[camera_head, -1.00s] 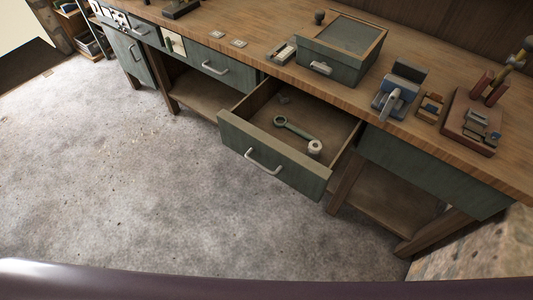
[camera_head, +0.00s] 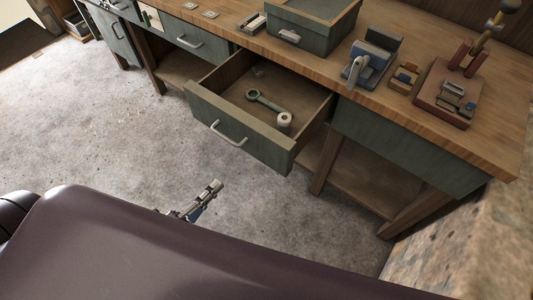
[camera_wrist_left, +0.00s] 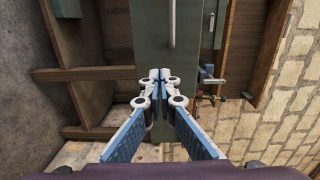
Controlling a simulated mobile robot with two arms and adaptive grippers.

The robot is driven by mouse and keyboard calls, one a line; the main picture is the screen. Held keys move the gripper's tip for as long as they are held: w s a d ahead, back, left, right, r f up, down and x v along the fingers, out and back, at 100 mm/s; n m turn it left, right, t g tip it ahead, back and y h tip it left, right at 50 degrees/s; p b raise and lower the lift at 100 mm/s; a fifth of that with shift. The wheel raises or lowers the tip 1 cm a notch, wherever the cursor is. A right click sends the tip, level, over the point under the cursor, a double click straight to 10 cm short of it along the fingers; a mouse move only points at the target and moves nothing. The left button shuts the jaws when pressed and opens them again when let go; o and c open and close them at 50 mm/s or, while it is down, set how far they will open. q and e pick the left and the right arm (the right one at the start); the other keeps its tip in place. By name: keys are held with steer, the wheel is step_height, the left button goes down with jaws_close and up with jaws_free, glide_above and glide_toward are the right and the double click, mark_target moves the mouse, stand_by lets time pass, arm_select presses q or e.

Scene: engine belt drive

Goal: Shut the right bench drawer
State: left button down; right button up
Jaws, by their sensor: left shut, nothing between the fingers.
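The right bench drawer has a green front (camera_head: 240,131) with a pale bar handle (camera_head: 229,133). It stands pulled well out from the bench; a green wrench (camera_head: 264,101) and a pale roll-like piece (camera_head: 284,122) lie inside. My left gripper (camera_head: 214,187) is low in front of the drawer front, apart from it, partly hidden behind my dark body. In the left wrist view my left gripper (camera_wrist_left: 159,75) is shut and empty, its tips pointing toward a green front (camera_wrist_left: 150,38) with a bar handle (camera_wrist_left: 172,24). My right gripper is not in view.
The wooden bench top (camera_head: 318,75) carries a green box (camera_head: 312,28), a blue vise-like tool (camera_head: 369,62) and a reddish stand (camera_head: 444,93). A closed drawer (camera_head: 197,38) is to the left. A bench leg (camera_head: 325,160) stands right of the open drawer. The floor in front is clear.

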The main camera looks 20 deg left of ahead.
arm_select(q)
steer(key=r, duration=0.1)
glide_toward(254, 145)
steer(key=p+x, duration=0.1)
steer(key=x, duration=0.4)
steer(key=shift+w+p, duration=0.3)
steer(key=shift+w, duration=0.05)
steer(key=shift+w+d+f, duration=0.1)
steer(key=shift+w+d, duration=0.1)
steer(key=shift+w, duration=0.45)
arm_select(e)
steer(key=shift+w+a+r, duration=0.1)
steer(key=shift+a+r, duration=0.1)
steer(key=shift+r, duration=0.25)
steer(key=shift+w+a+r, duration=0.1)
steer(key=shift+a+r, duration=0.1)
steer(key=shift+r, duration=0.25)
